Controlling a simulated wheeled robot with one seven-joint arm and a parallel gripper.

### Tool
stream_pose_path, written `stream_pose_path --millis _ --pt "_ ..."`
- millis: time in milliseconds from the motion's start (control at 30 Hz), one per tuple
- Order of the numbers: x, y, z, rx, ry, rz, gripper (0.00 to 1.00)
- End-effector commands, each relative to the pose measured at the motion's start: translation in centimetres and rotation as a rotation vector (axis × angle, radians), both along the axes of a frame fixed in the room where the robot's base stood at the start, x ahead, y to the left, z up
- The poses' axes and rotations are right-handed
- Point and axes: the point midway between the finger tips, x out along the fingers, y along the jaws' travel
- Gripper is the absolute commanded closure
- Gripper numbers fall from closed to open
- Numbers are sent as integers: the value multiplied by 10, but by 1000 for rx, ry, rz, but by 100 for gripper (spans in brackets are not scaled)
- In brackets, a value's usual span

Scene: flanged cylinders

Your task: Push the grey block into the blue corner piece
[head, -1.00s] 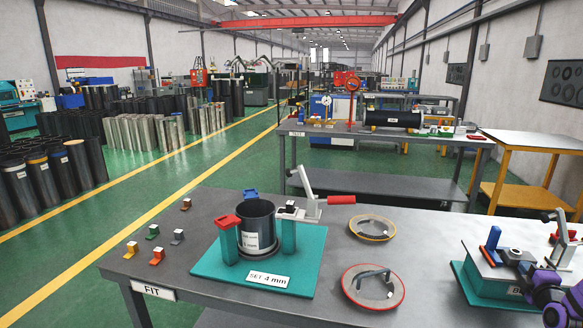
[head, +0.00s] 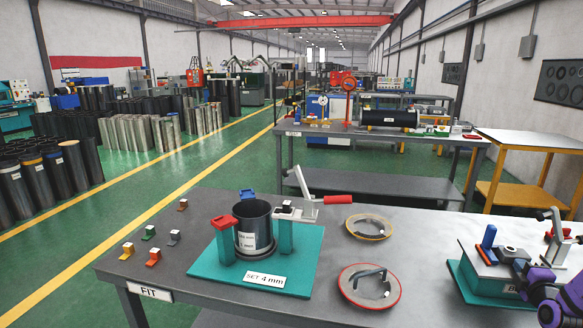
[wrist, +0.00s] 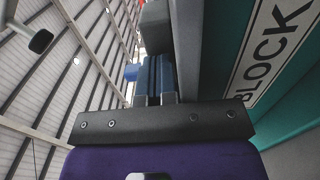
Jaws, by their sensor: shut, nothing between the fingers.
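The blue corner piece (head: 489,237) stands upright on a grey plate with a teal base at the right of the bench. A small grey block (head: 503,254) seems to lie just right of its foot; it is small and partly hard to make out. My gripper (head: 521,266) is at the right edge, its purple wrist low over the plate's front right. In the wrist view my shut, empty fingers (wrist: 158,60) point at a grey block (wrist: 155,28) just beyond their tips. A bit of blue (wrist: 131,72) shows left of the fingers. Whether the fingertips touch the block cannot be told.
A sign reading BLOCK (wrist: 270,50) is close on the right in the wrist view. A clamp with a grey lever (head: 556,235) stands behind the gripper. A red-rimmed ring (head: 345,290) and a teal fixture (head: 205,262) with a black cylinder are to the left.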

Motion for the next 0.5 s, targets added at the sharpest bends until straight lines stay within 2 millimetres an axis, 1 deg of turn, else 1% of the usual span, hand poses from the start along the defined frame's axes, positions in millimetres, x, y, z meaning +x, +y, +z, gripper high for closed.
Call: stream_pose_path --millis 500 --pt "-31 8 0 1 2 0 100"
